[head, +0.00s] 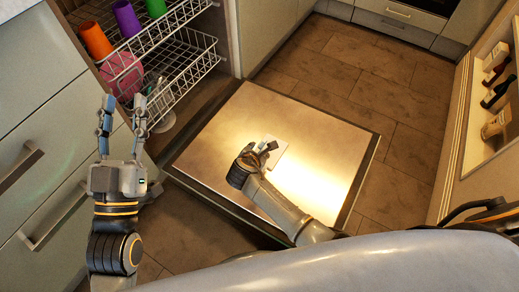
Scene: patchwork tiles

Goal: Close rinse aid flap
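The dishwasher door (320,137) is folded down flat and its inner panel faces up. A small pale dispenser panel (281,147) is set in the middle of the door; it probably holds the rinse aid flap. My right gripper (266,148) is at the dispenser's left side and covers part of it. I cannot make out the flap, its position, or whether the gripper touches it. My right gripper's fingers are too small and overlapped to read. My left gripper (123,103) is open and empty, fingers pointing up, left of the door and in front of the racks.
Wire racks (185,75) are pulled out at the upper left, holding orange, green and purple cups (95,39) and a pink item (121,74). Drawers (50,190) stand at the left. A shelf with bottles (497,92) is at the right. Tiled floor (380,90) beyond the door is clear.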

